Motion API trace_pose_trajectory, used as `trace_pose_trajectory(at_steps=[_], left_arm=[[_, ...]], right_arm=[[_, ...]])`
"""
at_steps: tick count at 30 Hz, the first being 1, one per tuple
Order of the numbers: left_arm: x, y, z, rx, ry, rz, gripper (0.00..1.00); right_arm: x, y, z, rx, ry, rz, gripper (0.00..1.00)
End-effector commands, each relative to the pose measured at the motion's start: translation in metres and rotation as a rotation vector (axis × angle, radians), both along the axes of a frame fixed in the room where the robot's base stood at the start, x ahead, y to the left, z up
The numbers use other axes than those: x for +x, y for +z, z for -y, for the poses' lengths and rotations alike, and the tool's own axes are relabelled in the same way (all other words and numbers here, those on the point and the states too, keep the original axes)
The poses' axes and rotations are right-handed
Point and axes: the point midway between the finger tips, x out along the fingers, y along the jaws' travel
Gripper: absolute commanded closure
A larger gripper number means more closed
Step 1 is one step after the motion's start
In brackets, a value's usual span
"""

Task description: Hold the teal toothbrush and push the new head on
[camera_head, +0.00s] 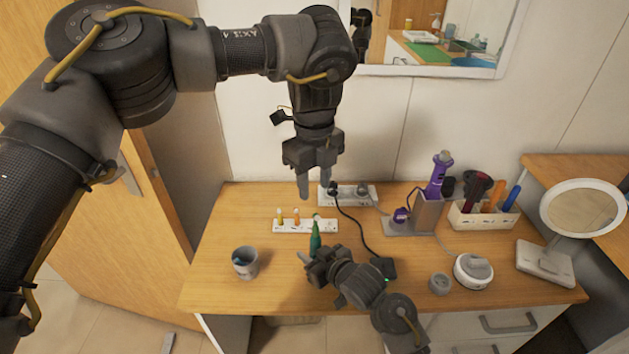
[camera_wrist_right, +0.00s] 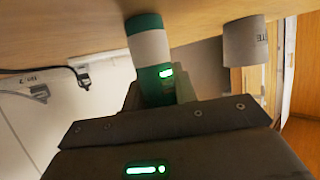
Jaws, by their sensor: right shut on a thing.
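The teal toothbrush (camera_head: 315,240) stands roughly upright in my right gripper (camera_head: 317,261), which is shut on its lower part. In the right wrist view the toothbrush handle (camera_wrist_right: 149,45) is teal and white with a small lit green mark. A white rack (camera_head: 290,227) behind it holds small heads, one with a yellow part (camera_head: 280,215) and one with an orange part (camera_head: 296,216). The toothbrush's top overlaps the rack's right end, so I cannot tell whether a head is on it. My left gripper (camera_head: 315,192) hangs above the rack, fingers down, apart and empty.
A grey cup (camera_head: 245,263) stands left on the wooden table (camera_head: 215,290). A power strip (camera_head: 350,196) with a black cable lies behind. A purple device (camera_head: 438,175) on its stand, a tool box (camera_head: 485,216), a white round device (camera_head: 473,270) and a mirror (camera_head: 584,207) stand right.

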Motion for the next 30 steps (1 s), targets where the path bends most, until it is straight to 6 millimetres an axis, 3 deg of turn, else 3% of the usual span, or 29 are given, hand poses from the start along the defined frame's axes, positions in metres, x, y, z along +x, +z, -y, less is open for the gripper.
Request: trace_pose_trajectory(at_steps=[8, 9, 15, 24, 30], left_arm=[[0.0, 0.0, 0.0, 0.0, 0.0, 0.0, 0.6], [0.0, 0.0, 0.0, 0.0, 0.0, 0.0, 0.6], [0.0, 0.0, 0.0, 0.0, 0.0, 0.0, 0.6], [0.0, 0.0, 0.0, 0.0, 0.0, 0.0, 0.6], [0.0, 0.0, 0.0, 0.0, 0.0, 0.0, 0.6]], right_arm=[[0.0, 0.0, 0.0, 0.001, 0.0, 0.001, 0.97], [0.0, 0.0, 0.0, 0.001, 0.0, 0.001, 0.69], [0.0, 0.0, 0.0, 0.001, 0.0, 0.001, 0.47], [-0.002, 0.001, 0.002, 0.001, 0.0, 0.001, 0.47], [-0.023, 0.012, 0.019, -0.001, -0.001, 0.002, 0.47]])
